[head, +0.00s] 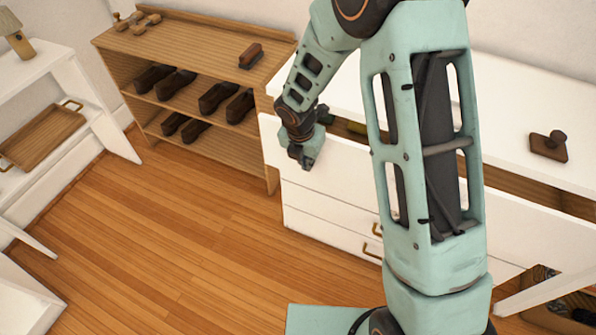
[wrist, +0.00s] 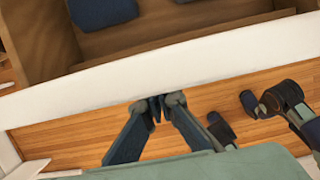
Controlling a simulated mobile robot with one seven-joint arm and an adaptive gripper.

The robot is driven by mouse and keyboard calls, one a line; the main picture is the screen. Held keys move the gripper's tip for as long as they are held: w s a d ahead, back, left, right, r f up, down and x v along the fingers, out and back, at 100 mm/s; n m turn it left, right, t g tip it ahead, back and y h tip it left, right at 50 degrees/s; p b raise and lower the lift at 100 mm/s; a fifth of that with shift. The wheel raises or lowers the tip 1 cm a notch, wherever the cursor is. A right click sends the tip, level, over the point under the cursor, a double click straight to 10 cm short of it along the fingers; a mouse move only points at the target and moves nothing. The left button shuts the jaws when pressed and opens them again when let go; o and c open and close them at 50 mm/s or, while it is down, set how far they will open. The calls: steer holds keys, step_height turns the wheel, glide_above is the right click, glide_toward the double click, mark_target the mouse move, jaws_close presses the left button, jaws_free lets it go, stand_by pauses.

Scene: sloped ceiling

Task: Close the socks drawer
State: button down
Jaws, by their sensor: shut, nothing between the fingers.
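A white dresser has its top drawer (head: 330,170) pulled out, with a wooden inside and folded items partly hidden behind my arm. In the wrist view the open drawer's white front edge (wrist: 60,97) crosses the picture, and dark blue folded cloths (wrist: 100,12) lie inside; I cannot tell for sure that they are socks. My gripper (head: 303,160) is shut and empty on the outer side of the drawer front, near its left end. In the wrist view its fingertips (wrist: 157,106) are together close to the front; whether they touch it is unclear.
A wooden shoe rack (head: 190,50) with several dark shoes stands left of the dresser. A brush-like object (head: 548,146) lies on the dresser top. A lower right compartment (head: 560,305) stands open. White shelves with a wooden tray (head: 42,138) are at far left. The wooden floor (head: 170,230) is clear.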

steer(key=w+d+p, duration=0.1)
steer(key=w, duration=0.2)
steer(key=w+d+p, duration=0.1)
steer(key=w, duration=0.1)
steer(key=w+d+p, duration=0.1)
steer(key=w, duration=0.2)
steer(key=shift+w+p, duration=0.3)
steer(key=shift+w, duration=0.05)
steer(key=shift+w+d, duration=0.15)
steer(key=shift+w, duration=0.15)
steer(key=shift+w+r, duration=0.1)
steer(key=shift+r, duration=0.05)
